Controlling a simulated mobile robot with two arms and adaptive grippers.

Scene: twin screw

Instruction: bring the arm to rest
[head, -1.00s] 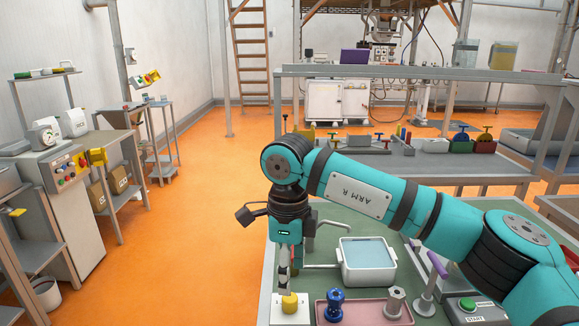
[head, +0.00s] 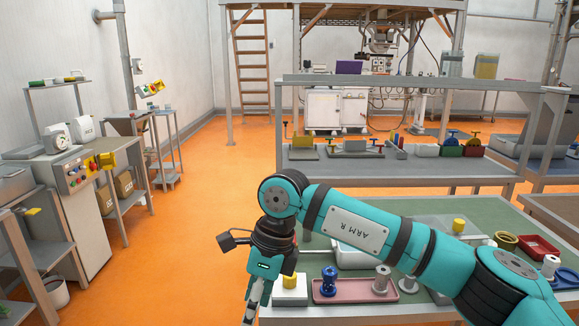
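My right arm, teal and marked ARM R, comes in from the right and crosses over the green-topped table (head: 477,215). My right gripper (head: 250,312) hangs tilted at the table's left edge, left of the white block with a yellow knob (head: 290,292) and apart from it. Its fingertips are at the bottom of the picture, seen edge-on, so I cannot tell whether they are open or shut. I see nothing held in it. My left gripper is not in view.
Beside the white block, a pink tray (head: 338,296) holds a blue part (head: 329,281) and a grey part (head: 382,278). A white bin (head: 352,259) is partly behind my arm. A red tray (head: 539,247) lies at the right. Orange floor (head: 190,240) is open left of the table.

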